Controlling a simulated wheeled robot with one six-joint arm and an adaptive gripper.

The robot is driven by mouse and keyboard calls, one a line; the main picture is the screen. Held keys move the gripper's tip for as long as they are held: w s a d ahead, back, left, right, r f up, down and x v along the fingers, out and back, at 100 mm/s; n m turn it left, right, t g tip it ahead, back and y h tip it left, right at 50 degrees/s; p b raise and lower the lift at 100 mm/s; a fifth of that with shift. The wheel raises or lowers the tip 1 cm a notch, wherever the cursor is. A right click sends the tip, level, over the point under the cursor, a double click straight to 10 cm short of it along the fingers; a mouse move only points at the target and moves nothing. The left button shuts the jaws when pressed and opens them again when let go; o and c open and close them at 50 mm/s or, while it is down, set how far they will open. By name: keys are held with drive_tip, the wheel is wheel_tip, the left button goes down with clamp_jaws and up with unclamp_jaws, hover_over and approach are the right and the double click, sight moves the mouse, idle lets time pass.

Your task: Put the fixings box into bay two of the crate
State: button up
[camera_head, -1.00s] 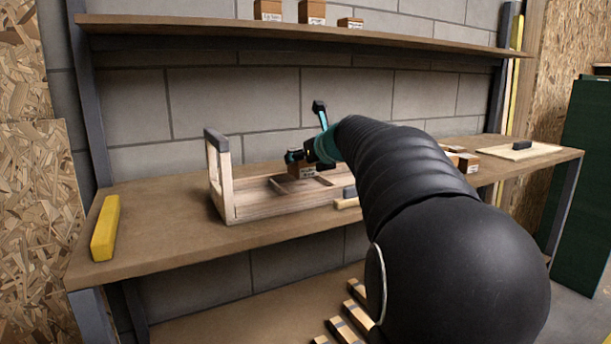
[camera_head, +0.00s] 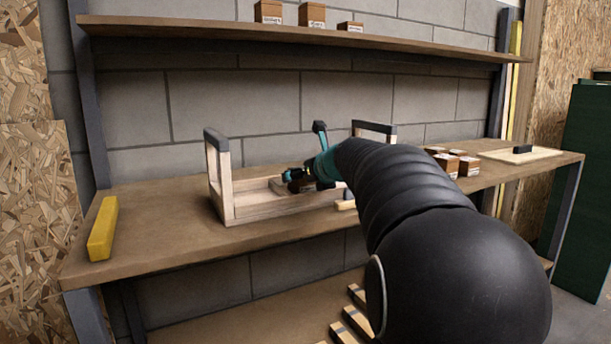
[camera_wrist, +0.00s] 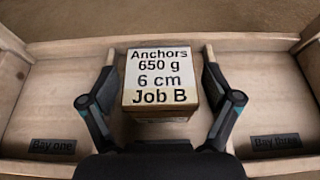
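The wooden crate (camera_head: 262,211) stands on the bench, with upright end frames. In the wrist view its labels "Bay one" (camera_wrist: 52,146) and "Bay three" (camera_wrist: 276,142) show on either side. A small cardboard box (camera_wrist: 160,82) with a white label "Anchors 650 g 6 cm Job B" sits upright in the middle bay between them. My gripper (camera_wrist: 159,88) is over this bay, one finger on each side of the box. Gaps show between the fingers and the box, so it is open. The middle bay's label is hidden. In the head view my gripper (camera_head: 298,178) is low in the crate.
Several small boxes (camera_head: 458,163) and a board with a dark block (camera_head: 523,148) are at the bench's right. A yellow bar (camera_head: 104,229) lies at the left end. A shelf (camera_head: 300,36) with boxes runs above.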

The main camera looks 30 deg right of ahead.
drive_tip(key=shift+r, duration=0.1)
drive_tip(key=shift+s+r, duration=0.1)
drive_tip(key=shift+s, duration=0.1)
drive_tip(key=v, duration=1.1)
drive_tip(key=shift+s+p, duration=0.25)
drive_tip(key=shift+p, duration=0.2)
drive_tip(key=s+a+f+n+g+y, duration=0.1)
drive_tip(key=s+a+f+n+g, duration=0.1)
drive_tip(key=s+a+f+n, duration=0.55)
drive_tip(key=s+a+f+n+g+y, duration=0.15)
drive_tip(key=s+a+f+n, duration=0.25)
drive_tip(key=a+n, duration=0.5)
drive_tip(key=s+a+f+n+g+h, duration=0.2)
drive_tip(key=s+f+n+g+h, duration=0.1)
drive_tip(key=s+f+n, duration=1)
drive_tip(key=s+n+g, duration=0.1)
drive_tip(key=s+n, duration=0.1)
drive_tip(key=n, duration=0.4)
drive_tip(key=shift+a+f, duration=0.2)
drive_tip(key=shift+a, duration=0.15)
drive_tip(key=shift+s+g, duration=0.1)
drive_tip(key=shift+g, duration=0.15)
